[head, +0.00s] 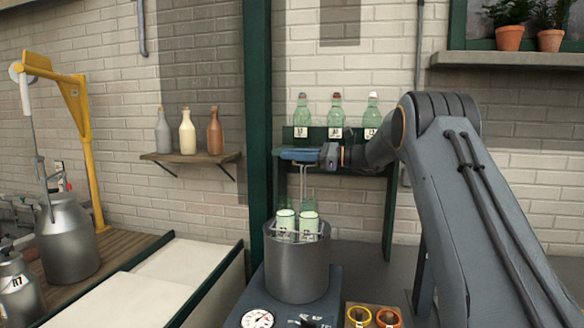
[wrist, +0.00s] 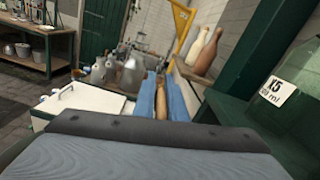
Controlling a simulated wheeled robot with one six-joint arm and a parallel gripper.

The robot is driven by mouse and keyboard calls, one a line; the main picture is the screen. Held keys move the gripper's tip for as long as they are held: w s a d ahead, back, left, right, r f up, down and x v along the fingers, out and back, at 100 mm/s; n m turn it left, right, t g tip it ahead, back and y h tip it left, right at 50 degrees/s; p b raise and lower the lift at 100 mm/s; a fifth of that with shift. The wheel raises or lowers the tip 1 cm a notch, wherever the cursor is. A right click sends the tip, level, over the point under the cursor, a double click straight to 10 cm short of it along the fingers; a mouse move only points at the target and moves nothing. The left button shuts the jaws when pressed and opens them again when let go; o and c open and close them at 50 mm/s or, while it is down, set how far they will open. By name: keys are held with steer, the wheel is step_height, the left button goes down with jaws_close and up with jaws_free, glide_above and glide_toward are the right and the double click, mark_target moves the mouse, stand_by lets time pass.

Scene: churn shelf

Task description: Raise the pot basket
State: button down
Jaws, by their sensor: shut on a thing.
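The metal pot (head: 297,270) stands on the grey-blue stand in the middle of the head view. The wire basket (head: 290,236) holds green-tinted glass jars (head: 308,226) at the pot's mouth, their upper parts above the rim. Its tall wire handle (head: 304,185) rises to my gripper (head: 300,155), which is shut on the handle's top. In the wrist view the blue fingers (wrist: 161,98) close around a brown grip (wrist: 160,98). The basket's lower part is hidden inside the pot.
A green shelf (head: 345,134) with several labelled bottles stands just behind my gripper. A dial (head: 257,319) and orange-ringed cups (head: 388,316) sit in front of the pot. A green post (head: 258,120) rises to the left. A milk churn (head: 66,240) stands far left.

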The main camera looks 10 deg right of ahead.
steer(key=shift+r, duration=0.3)
steer(key=c, duration=1.8)
jaws_free()
steer(key=shift+w+f, duration=0.1)
steer(key=shift+f, duration=0.05)
steer(key=shift+c, duration=0.2)
steer(key=shift+d, duration=0.1)
steer(key=b+v, duration=0.3)
steer(key=v, duration=0.4)
steer(key=shift+d, duration=0.35)
